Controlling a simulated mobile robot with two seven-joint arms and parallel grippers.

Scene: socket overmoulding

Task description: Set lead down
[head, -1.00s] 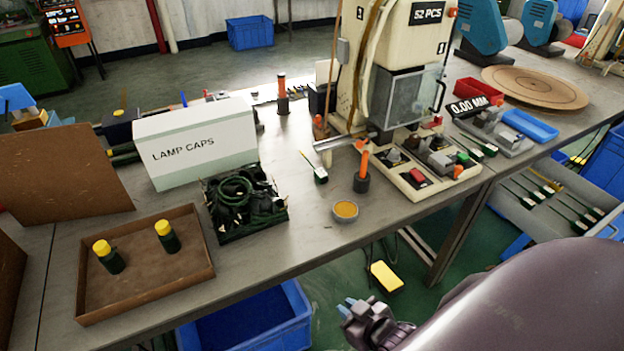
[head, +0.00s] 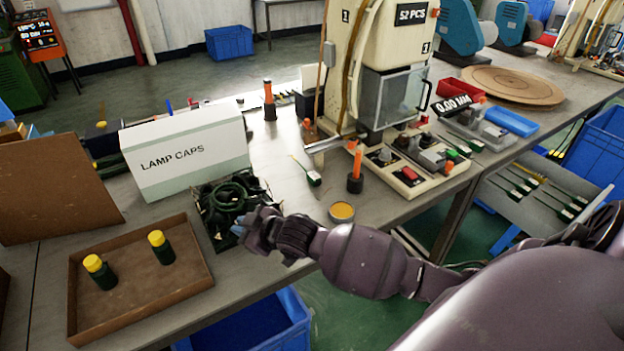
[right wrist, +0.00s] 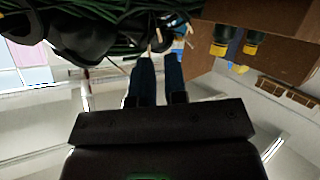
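Several dark green leads lie coiled in a black box (head: 262,186) in front of the lamp caps carton. One lead with a dark green and white end (head: 314,179) lies alone on the table, left of the press. My right gripper (head: 243,231) is at the front edge of the black box, partly hidden by its own wrist. In the right wrist view its two fingers (right wrist: 158,62) stand apart with a narrow gap, close to green cables (right wrist: 105,45) and pale wire tips. I see no lead clearly held between them. My left gripper is out of view.
A brown tray (head: 190,290) with two yellow-capped dark green pieces is at the left. The lamp caps carton (head: 188,155) stands behind the box. A small orange-filled dish (head: 342,211), an orange-handled tool (head: 355,180) and the press (head: 398,80) are to the right.

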